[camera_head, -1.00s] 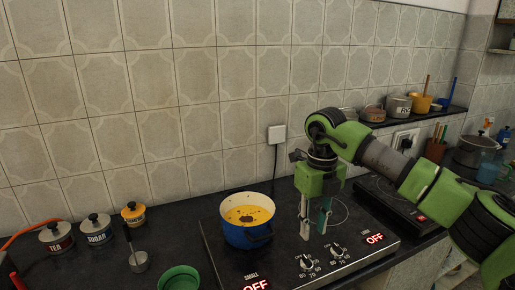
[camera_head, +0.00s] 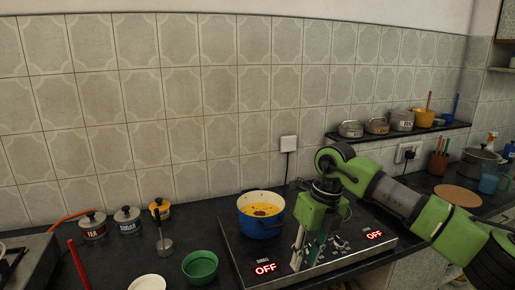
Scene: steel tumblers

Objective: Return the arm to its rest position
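My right gripper (camera_head: 306,257) points down over the front part of the cooktop (camera_head: 366,259), its green arm coming in from the right. Its two fingers are apart with nothing seen between them. The fingertips are near the cooktop surface; I cannot tell whether they touch it. A blue pot (camera_head: 261,226) with yellow contents stands on the cooktop, left of the gripper. My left gripper is not in view.
A green bowl (camera_head: 200,267), a white bowl (camera_head: 147,282), a ladle (camera_head: 165,246) and lidded jars (camera_head: 127,220) stand on the left. A shelf (camera_head: 345,138) with pots runs along the wall at right. A round wooden board (camera_head: 457,195) lies at far right.

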